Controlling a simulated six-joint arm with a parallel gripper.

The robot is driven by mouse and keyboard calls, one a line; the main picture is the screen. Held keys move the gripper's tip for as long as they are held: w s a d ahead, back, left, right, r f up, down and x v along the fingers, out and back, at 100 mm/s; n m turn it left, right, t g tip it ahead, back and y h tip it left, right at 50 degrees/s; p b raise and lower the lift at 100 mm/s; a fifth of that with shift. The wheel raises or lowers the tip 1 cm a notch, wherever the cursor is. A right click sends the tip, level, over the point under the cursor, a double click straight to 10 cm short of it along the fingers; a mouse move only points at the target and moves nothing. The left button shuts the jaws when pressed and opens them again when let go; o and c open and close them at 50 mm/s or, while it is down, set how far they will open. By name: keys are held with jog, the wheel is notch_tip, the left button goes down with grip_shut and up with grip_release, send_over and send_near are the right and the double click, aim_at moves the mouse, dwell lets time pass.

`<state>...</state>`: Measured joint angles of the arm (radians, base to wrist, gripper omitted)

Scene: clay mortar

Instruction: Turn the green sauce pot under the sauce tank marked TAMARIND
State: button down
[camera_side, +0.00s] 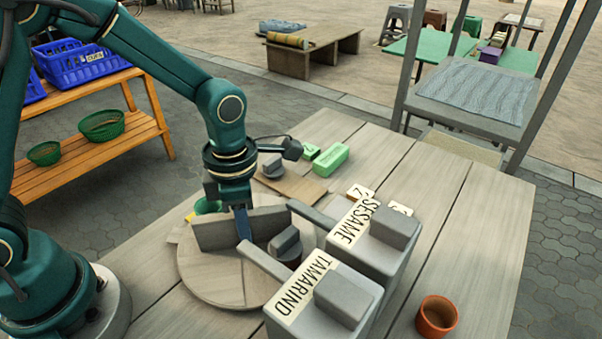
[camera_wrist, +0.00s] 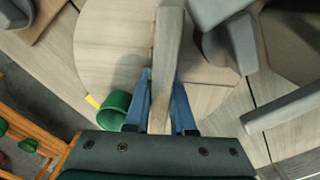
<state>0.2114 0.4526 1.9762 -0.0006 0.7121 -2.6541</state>
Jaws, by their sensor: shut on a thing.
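A round wooden turntable (camera_side: 205,270) lies on the table, with an upright grey board (camera_side: 215,233) across it. My gripper (camera_side: 243,222) is shut on this board; in the wrist view its blue fingers (camera_wrist: 163,82) stand on either side of the board's top edge (camera_wrist: 168,35). The green sauce pot (camera_side: 206,206) is on the far side of the board from the tanks, partly hidden by my arm; it also shows in the wrist view (camera_wrist: 114,108). The tank marked TAMARIND (camera_side: 335,305) is at the front, the tank marked SESAME (camera_side: 378,240) behind it. Their arms reach toward the turntable.
A dark pot with a grey top (camera_side: 286,246) stands near the tank arms. A yellow mark (camera_wrist: 92,101) is beside the green pot. Green blocks (camera_side: 331,160) lie at the back. A terracotta cup (camera_side: 436,317) stands at front right. Table at right is mostly clear.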

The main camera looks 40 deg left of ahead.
jog(key=shift+a+n, duration=0.1)
jog(key=shift+n, duration=1.6)
jog(key=c, duration=0.8)
grip_release()
jog(key=shift+o, duration=0.2)
jog(key=shift+r, duration=2.55)
